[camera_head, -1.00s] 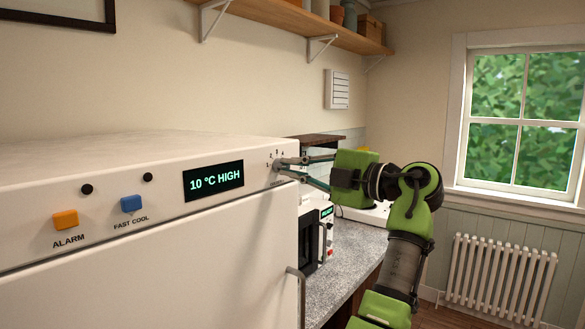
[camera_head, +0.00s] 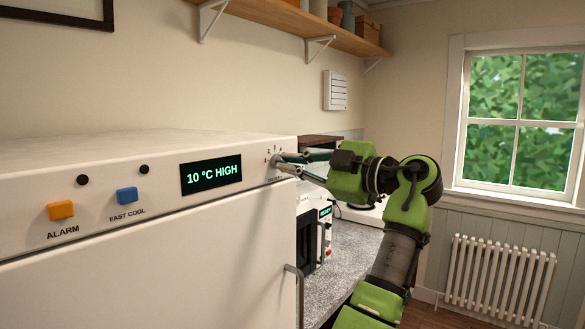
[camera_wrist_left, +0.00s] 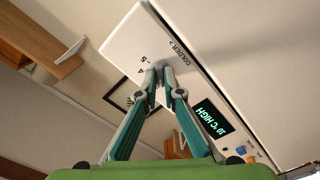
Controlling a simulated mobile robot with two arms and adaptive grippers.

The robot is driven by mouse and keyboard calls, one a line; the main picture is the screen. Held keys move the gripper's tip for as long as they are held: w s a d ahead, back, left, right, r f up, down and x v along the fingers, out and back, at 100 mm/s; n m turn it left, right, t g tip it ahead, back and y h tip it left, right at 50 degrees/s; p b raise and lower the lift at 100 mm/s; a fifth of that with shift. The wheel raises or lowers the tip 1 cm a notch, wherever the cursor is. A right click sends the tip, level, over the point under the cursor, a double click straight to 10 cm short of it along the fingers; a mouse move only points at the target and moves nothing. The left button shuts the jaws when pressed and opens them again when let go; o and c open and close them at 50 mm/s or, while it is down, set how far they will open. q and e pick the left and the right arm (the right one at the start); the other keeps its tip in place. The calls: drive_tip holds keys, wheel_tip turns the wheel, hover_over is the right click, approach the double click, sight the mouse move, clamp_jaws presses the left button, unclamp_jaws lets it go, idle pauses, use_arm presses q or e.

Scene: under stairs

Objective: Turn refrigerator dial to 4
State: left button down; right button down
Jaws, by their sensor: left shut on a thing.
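The white refrigerator (camera_head: 150,265) stands at the left with its control panel along the top edge. A lit display (camera_head: 211,175) reads "10 °C HIGH"; it also shows in the left wrist view (camera_wrist_left: 212,117). The small dial is at the panel's right end, mostly hidden by fingertips. My left gripper (camera_head: 279,163) is shut on the dial at the panel. In the left wrist view the fingertips (camera_wrist_left: 159,70) meet at the dial, beside the printed marks "4" and "5" and the word "COLDER". The dial's exact setting cannot be read. My right gripper is not in view.
An orange ALARM button (camera_head: 61,211) and a blue FAST COOL button (camera_head: 127,196) sit left of the display. A microwave (camera_head: 308,240) stands on the speckled counter (camera_head: 345,262) beside the refrigerator. A wall shelf (camera_head: 300,28) runs above.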

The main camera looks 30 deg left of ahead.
use_arm(q)
drive_tip(key=m, duration=1)
drive_tip(key=shift+r+b, duration=0.1)
drive_tip(key=shift+b, duration=0.2)
drive_tip(key=m, duration=0.3)
drive_tip(key=shift+r+m, duration=0.1)
drive_tip(key=shift+m, duration=0.3)
drive_tip(key=shift+m+p, duration=0.3)
drive_tip(key=shift+m, duration=1.8)
drive_tip(key=c, duration=2.3)
unclamp_jaws()
drive_tip(key=shift+o, duration=0.6)
drive_tip(key=shift+a, duration=0.2)
drive_tip(key=shift+f, duration=0.2)
